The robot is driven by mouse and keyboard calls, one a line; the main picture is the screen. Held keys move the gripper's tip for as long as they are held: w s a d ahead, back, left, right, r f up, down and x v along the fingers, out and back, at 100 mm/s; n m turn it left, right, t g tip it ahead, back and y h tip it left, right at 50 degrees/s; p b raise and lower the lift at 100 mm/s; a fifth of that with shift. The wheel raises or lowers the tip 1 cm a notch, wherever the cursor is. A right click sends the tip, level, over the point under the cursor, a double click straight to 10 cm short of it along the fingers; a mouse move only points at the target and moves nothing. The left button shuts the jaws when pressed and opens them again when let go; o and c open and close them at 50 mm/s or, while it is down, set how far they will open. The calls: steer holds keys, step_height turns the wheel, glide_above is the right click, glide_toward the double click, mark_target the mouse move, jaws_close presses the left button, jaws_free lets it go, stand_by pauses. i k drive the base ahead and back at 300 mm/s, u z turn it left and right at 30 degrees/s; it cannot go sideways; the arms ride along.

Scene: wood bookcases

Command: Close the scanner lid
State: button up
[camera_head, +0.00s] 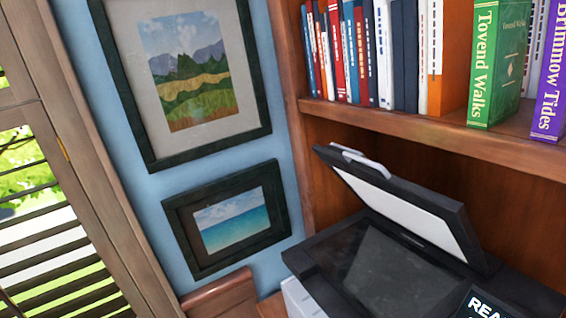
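The scanner lid (415,214) is raised and tilted open, hinged along its right side. Its white inner face shows, with a dark frame around it and a light grey handle (358,158) at its upper left edge. Below it the scanner body (322,268) sits in the bookcase, with its dark glass bed (392,280) uncovered. The front of the scanner is cut off by the bottom of the view. A display panel with partly visible letters (488,306) is at the lower right. My gripper is not in view.
A wooden shelf (400,124) with several upright books, including a green one (497,62) and a purple one (551,85), runs above the lid. Two framed pictures (187,75) (232,225) hang on the blue wall at left, beside a shuttered window (45,235).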

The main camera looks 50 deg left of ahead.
mark_target(442, 222)
steer(key=u, duration=0.75)
steer(key=k, duration=1.25)
steer(key=u, duration=0.35)
steer(key=i, duration=2.1)
steer(key=z, duration=0.5)
